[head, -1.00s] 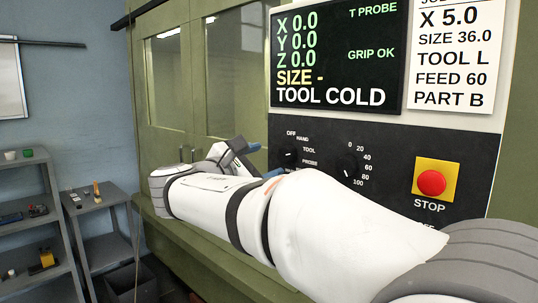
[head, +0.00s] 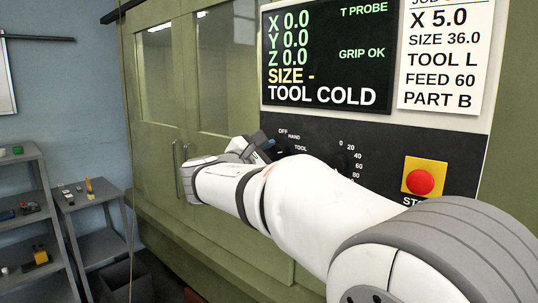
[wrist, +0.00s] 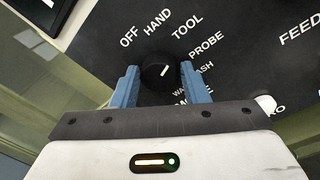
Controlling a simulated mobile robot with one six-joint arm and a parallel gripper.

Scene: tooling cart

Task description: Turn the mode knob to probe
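The black mode knob (wrist: 157,80) sits on the dark panel in the wrist view. Its white mark points up and right, between the words TOOL and PROBE. My gripper (wrist: 160,72) has one blue finger on each side of the knob. The fingers look open, with narrow gaps to the knob; contact cannot be made out for certain. The PROBE label (wrist: 206,45) is up and right of the knob. In the head view my gripper (head: 265,146) is at the panel's left side, and my arm hides the knob.
A red STOP button (head: 420,181) on a yellow plate is to the right on the panel. A screen (head: 327,55) above reads T PROBE, GRIP OK and TOOL COLD. A second dial's scale (head: 352,155) lies right of the mode labels. Grey shelves (head: 25,205) stand far left.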

